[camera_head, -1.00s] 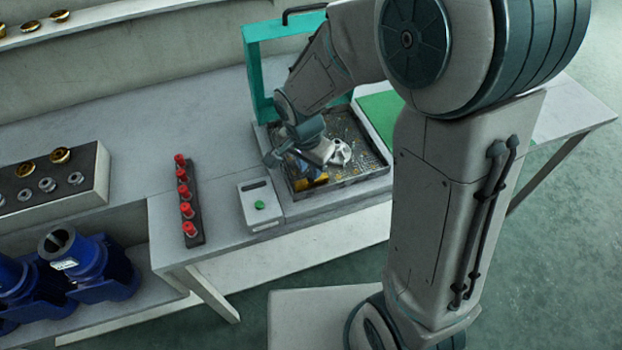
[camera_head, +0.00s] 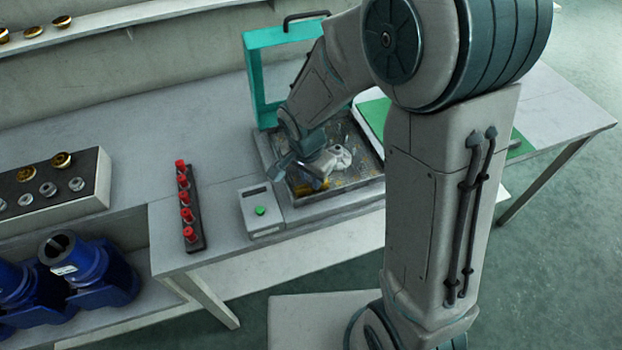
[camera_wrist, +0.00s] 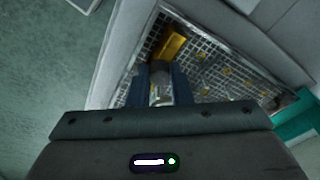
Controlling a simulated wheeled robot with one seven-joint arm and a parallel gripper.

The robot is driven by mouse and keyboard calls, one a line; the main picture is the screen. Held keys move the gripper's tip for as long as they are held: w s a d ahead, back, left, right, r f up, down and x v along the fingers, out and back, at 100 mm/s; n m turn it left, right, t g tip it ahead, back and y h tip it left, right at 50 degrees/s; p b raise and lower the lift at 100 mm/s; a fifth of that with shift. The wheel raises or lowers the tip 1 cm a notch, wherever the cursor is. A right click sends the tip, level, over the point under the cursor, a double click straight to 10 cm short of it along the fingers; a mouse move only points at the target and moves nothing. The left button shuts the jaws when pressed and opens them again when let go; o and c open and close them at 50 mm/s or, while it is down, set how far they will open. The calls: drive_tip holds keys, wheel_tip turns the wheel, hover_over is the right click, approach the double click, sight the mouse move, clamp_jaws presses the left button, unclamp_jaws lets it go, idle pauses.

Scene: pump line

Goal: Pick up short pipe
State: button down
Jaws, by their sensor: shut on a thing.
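The short pipe (camera_wrist: 160,90) looks like a grey metal cylinder between the two blue fingers in the wrist view. My gripper (camera_wrist: 160,84) is shut on it, with a finger on each side. In the head view my gripper (camera_head: 308,178) is low over the mesh-floored tray (camera_head: 262,150), near its front left side. The pipe cannot be made out there, as the gripper covers it. I cannot tell whether the pipe touches the mesh.
A brass-coloured piece (camera_wrist: 173,44) lies on the mesh just beyond the pipe. A pale metal fitting (camera_head: 341,157) is in the tray beside my gripper. A teal frame (camera_head: 258,80) stands behind. A button box (camera_head: 259,208) and a rack of red-capped parts (camera_head: 190,212) are left.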

drive_tip(key=r, duration=0.4)
drive_tip(key=shift+d+r, duration=0.15)
drive_tip(key=shift+d, duration=0.15)
drive_tip(key=s+d+r+p, duration=0.1)
drive_tip(key=d+r+p, duration=0.1)
drive_tip(key=d+r, duration=0.9)
drive_tip(key=shift+s+r+p, duration=0.2)
drive_tip(key=shift+r+p, duration=0.05)
drive_tip(key=shift+p, duration=0.1)
